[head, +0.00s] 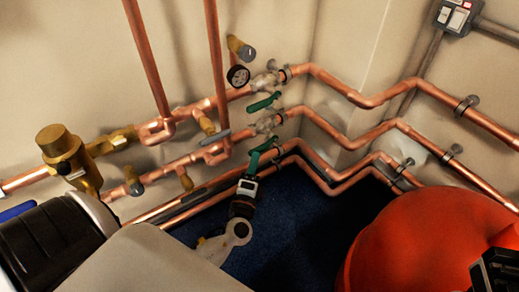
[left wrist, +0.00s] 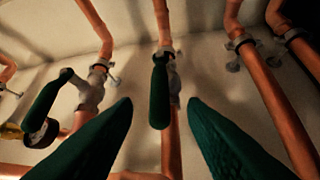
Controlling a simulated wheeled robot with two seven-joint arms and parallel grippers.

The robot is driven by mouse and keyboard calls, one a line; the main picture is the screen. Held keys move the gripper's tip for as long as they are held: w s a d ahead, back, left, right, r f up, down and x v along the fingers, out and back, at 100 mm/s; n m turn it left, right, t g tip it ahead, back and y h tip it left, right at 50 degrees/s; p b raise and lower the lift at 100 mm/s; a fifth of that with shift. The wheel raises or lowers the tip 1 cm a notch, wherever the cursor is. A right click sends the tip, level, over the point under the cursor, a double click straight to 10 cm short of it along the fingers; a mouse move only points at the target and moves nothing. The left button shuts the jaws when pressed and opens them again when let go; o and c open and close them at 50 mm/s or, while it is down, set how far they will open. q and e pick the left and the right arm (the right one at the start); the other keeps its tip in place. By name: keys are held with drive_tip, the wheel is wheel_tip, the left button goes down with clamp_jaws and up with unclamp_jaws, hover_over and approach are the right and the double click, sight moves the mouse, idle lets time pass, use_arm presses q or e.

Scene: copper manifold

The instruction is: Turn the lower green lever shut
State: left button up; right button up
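The lower green lever (head: 266,146) sits on the valve of the middle copper pipe in the head view. In the left wrist view, the lower lever (left wrist: 159,92) stands upright in the picture, roughly in line with its pipe. My left gripper (head: 254,163) is close to it, from below in the head view. Its two dark green fingers (left wrist: 160,118) are spread apart, with the lever showing in the gap; contact cannot be seen. The upper green lever (head: 265,102) also shows in the left wrist view (left wrist: 47,102), slanting down to the left. A black part of my right gripper (head: 497,270) shows at the lower right; its fingers are unclear.
Several copper pipes (head: 330,75) run along the beige walls. A round gauge (head: 238,75) and a brass fitting (head: 62,150) are nearby. A large red rounded object (head: 425,240) fills the lower right. The dark blue floor (head: 300,225) between is clear.

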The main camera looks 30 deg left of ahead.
sight(258, 148)
use_arm(q)
drive_tip(key=shift+x, duration=2.65)
clamp_jaws()
